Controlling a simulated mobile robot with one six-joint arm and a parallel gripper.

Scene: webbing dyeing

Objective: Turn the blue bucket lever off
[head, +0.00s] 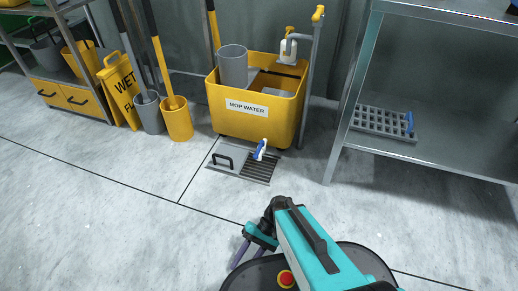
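A yellow bucket (222,107) labelled "MOP WATER" stands on the floor at the upper middle of the head view. A small blue lever-like piece (260,152) with a white end sits tilted at the bucket's lower front, above a floor grate. How it joins the bucket is too small to tell. My gripper (240,249) is low in the picture, beside my teal arm. It is well apart from the blue piece and touches nothing that I can see. Its fingertips are partly hidden and too small to show whether they are open.
A floor plate with a black handle and grate (255,173) lies before the bucket. A metal shelf (440,148) stands right; a wet-floor sign (120,90) stands left. The near floor is clear.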

